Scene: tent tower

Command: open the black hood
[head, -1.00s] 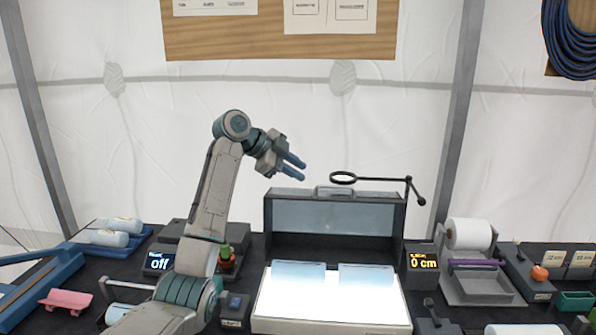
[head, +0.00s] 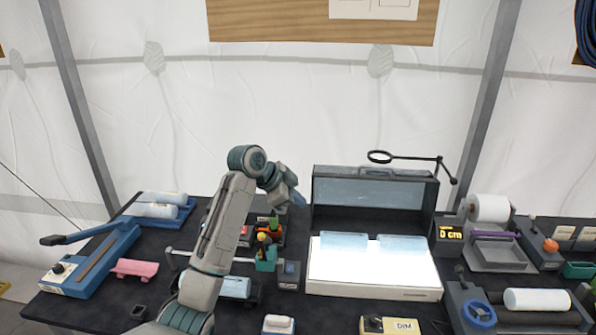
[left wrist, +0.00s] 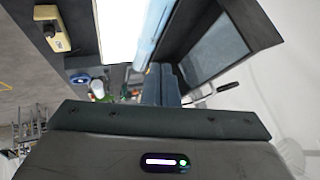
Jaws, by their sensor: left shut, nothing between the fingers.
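The black hood (head: 428,190) stands raised at the back of a lit white light panel (head: 375,285) in the head view. Its pale inner face points forward, and a handle shows on its top edge. The hood also shows at the upper right of the left wrist view (left wrist: 250,22). My left gripper (head: 298,199) is just left of the hood, near its left edge, with the fingers pointing down and right. It is shut and empty; its fingers (left wrist: 161,84) show close together in the left wrist view. Whether it touches the hood cannot be told. My right gripper is not in view.
A magnifier on an arm (head: 415,158) stands behind the hood's right side. A display box (head: 449,237) and a paper roll holder (head: 495,250) stand to the right. A teal pot (head: 265,262) and a small dark box (head: 289,274) stand left of the panel.

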